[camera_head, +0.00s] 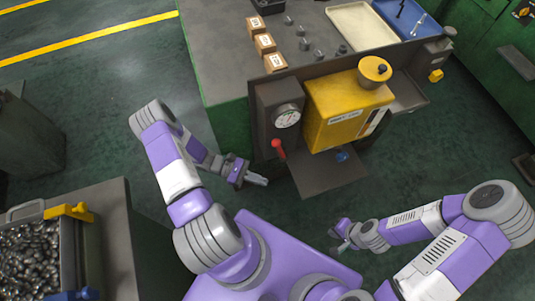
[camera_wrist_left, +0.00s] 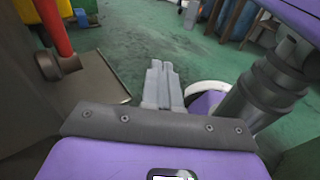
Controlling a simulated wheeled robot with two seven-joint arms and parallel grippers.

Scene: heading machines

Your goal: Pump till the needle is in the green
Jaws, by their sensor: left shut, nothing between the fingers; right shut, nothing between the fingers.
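A pump unit with a yellow tank (camera_head: 345,110) is fixed to the front of the green workbench. A round pressure gauge (camera_head: 287,116) sits on the dark panel left of the tank; its needle is too small to read. A lever with a red grip (camera_head: 278,146) sticks out below the gauge. The red lever also shows at the upper left of the left wrist view (camera_wrist_left: 54,27). My left gripper (camera_head: 262,181) is shut and empty, just below and left of the red grip, apart from it. My right gripper (camera_head: 341,241) is shut and empty, low and right, away from the pump.
Small cardboard boxes (camera_head: 265,42), several metal parts, a cream tray (camera_head: 362,25) and a blue tray (camera_head: 402,14) lie on the bench top. A grey plate (camera_head: 325,178) juts out under the tank. A bin of metal parts (camera_head: 35,255) stands at lower left. Floor left of the bench is clear.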

